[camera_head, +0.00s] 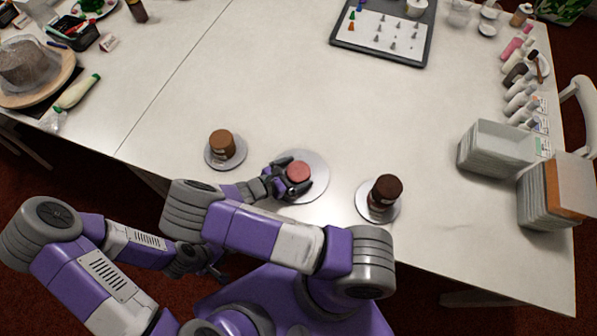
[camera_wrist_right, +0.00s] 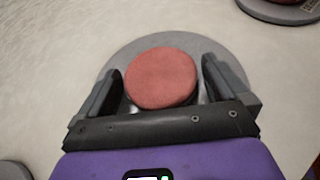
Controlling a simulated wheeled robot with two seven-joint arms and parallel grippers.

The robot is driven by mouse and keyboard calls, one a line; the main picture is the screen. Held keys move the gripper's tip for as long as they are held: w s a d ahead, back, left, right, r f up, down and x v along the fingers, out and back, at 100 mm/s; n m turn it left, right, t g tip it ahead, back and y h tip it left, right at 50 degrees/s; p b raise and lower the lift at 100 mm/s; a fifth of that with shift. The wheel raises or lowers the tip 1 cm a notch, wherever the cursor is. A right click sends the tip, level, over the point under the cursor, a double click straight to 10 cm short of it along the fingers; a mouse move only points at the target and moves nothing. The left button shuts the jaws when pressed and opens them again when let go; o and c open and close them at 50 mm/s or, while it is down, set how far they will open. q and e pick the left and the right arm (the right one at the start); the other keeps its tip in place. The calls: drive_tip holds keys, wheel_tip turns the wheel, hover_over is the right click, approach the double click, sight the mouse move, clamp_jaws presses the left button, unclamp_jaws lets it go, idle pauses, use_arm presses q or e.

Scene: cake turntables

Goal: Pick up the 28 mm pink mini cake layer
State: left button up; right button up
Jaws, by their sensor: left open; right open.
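The pink mini cake layer (camera_head: 298,171) is a small round disc over the middle grey turntable (camera_head: 316,166). In the right wrist view the pink layer (camera_wrist_right: 162,78) is between the two fingers of my right gripper (camera_wrist_right: 160,85). That gripper (camera_head: 292,178) is open around it, with a gap at least on the right side. What lies directly under the layer is mostly hidden. My left gripper (camera_head: 213,271) is open and low, off the front edge of the table, away from the cakes.
A brown cake (camera_head: 222,145) stands on a left turntable (camera_head: 238,158), a dark chocolate cake (camera_head: 386,188) on a right one (camera_head: 367,207). A tray with piping tips (camera_head: 383,32) lies at the back. Grey containers (camera_head: 495,148) stand at right. The table's middle is clear.

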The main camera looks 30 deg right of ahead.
drive_tip(key=c, duration=0.9)
